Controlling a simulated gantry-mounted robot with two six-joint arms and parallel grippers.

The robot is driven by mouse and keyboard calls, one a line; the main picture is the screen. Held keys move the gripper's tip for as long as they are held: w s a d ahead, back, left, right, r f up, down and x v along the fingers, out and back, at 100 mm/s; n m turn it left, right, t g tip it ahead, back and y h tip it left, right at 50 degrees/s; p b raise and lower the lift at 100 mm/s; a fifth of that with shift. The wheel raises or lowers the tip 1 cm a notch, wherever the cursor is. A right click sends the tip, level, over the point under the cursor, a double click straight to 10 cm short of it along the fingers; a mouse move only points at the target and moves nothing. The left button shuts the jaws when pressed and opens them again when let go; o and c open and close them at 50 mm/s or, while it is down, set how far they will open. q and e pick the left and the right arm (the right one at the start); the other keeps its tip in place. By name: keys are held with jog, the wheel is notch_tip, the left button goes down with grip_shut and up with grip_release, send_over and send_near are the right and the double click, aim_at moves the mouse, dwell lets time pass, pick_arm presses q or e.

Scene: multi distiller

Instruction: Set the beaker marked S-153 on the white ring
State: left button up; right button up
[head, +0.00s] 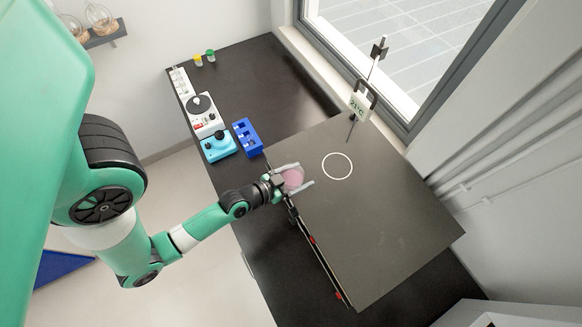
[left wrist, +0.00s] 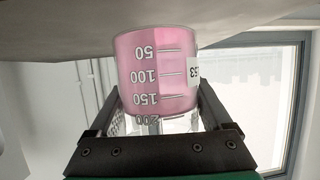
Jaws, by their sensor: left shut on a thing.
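A glass beaker (head: 292,178) holding pink liquid is in my left gripper (head: 300,178), over the near left edge of the dark raised board (head: 390,240). The left wrist view shows the beaker (left wrist: 152,75) between the two fingers, with graduation marks and a white label (left wrist: 193,70) at its right side. Only "53" at the end of the label shows clearly; the rest is turned away. The white ring (head: 337,166) is a bare circle on the board, to the right of the beaker. My right gripper is in neither view.
A stand with a display (head: 358,106) rises at the board's back edge, near the window. A blue rack (head: 247,137), a cyan device (head: 218,147) and a white stirrer (head: 203,116) stand left of the board. The board around the ring is clear.

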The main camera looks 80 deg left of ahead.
pick_arm(q)
jog(key=w, duration=0.1)
jog(key=w+a+p, duration=0.1)
jog(key=w, duration=0.2)
jog(key=shift+w+a+f+p, duration=0.15)
jog(key=shift+a+p, duration=0.1)
jog(key=shift+p, duration=0.15)
jog(key=w, duration=0.1)
jog(key=w+a, duration=0.1)
jog(key=w, duration=0.2)
jog(key=shift+a+f, duration=0.25)
jog(key=shift+a, duration=0.05)
jog(key=w+a+b, duration=0.1)
jog(key=w, duration=0.1)
jog(key=w+b, duration=0.1)
jog(key=w, duration=0.2)
jog(key=w+a+b, duration=0.1)
jog(key=w, duration=0.1)
jog(key=shift+w+a+f, duration=0.15)
jog(key=shift+a+f, duration=0.1)
jog(key=shift+a, duration=0.1)
jog(key=shift+w+a+r+b, duration=0.1)
jog(key=shift+w+a+b, duration=0.1)
jog(key=shift+w+b, duration=0.25)
jog(key=shift+w+a+b, duration=0.15)
jog(key=shift+w+b, duration=0.15)
jog(key=shift+w, duration=0.25)
jog(key=shift+f+b, duration=1)
jog(key=shift+f, duration=0.1)
jog(key=o, duration=1.5)
